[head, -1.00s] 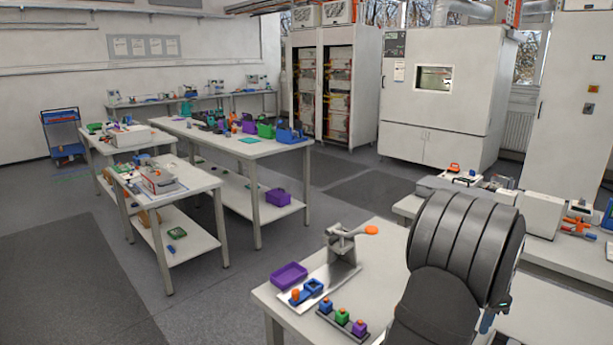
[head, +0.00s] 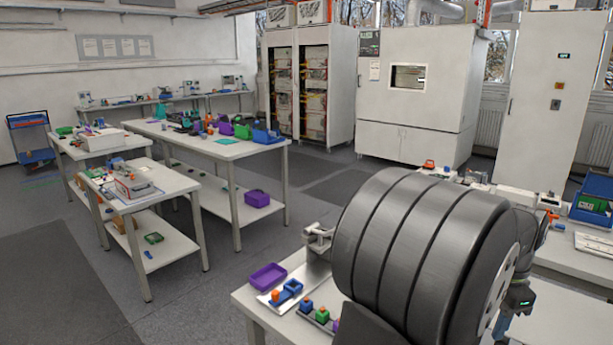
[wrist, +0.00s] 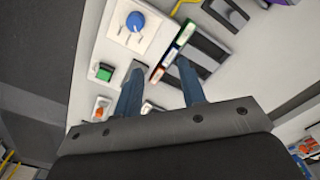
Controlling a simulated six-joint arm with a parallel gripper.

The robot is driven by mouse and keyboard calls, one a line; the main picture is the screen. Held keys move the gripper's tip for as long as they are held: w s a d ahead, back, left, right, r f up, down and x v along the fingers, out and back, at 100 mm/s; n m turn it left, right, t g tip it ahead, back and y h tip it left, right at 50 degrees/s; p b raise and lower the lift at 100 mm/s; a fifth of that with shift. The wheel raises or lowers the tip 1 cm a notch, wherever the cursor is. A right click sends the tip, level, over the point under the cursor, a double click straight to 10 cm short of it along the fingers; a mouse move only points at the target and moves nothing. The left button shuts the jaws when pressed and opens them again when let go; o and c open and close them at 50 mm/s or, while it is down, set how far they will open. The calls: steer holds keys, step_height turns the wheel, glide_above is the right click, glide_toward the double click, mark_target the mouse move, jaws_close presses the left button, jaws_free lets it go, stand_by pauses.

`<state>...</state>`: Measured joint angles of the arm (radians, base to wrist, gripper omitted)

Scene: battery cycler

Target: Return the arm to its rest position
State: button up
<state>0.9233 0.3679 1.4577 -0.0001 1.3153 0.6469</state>
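My gripper (wrist: 160,68) shows in the wrist view with its two blue-grey fingers spread apart and nothing seen held between them. It hangs over a pale work surface (wrist: 125,55) with several small items on it. In the head view my arm's large black ribbed link fills the lower right. The gripper's fingers cannot be made out there.
Below the fingers lie a board with a blue round part (wrist: 136,21), a green block (wrist: 103,72) and a dark slotted holder (wrist: 190,50). The near bench holds a purple tray (head: 268,276) and a lever press (head: 320,238). Open floor (head: 185,275) lies left of this bench.

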steer(key=s+a+r, duration=0.4)
steer(key=s+a, duration=0.1)
steer(key=a, duration=0.1)
steer(key=w+a+f, duration=0.1)
steer(key=w+f, duration=0.1)
steer(key=w, duration=0.1)
steer(key=w+a+f, duration=0.1)
steer(key=w+f, duration=0.1)
steer(key=w, duration=0.2)
steer(key=w+a+f, duration=0.1)
steer(key=w+f, duration=0.1)
steer(key=w, duration=0.1)
steer(key=shift+w+a+f, duration=0.2)
steer(key=shift+a+f, duration=0.05)
steer(key=shift+f, duration=0.15)
steer(key=o, duration=1.2)
steer(key=shift+w+a+r, duration=0.1)
steer(key=shift+w+r, duration=0.05)
steer(key=shift+r, duration=0.05)
steer(key=shift+o, duration=0.9)
steer(key=w+a+r+m, duration=0.7)
steer(key=r+m, duration=0.1)
steer(key=r, duration=0.3)
steer(key=shift+w+r+m, duration=0.25)
steer(key=shift+r+m, duration=0.15)
step_height(320, 180, down, 10)
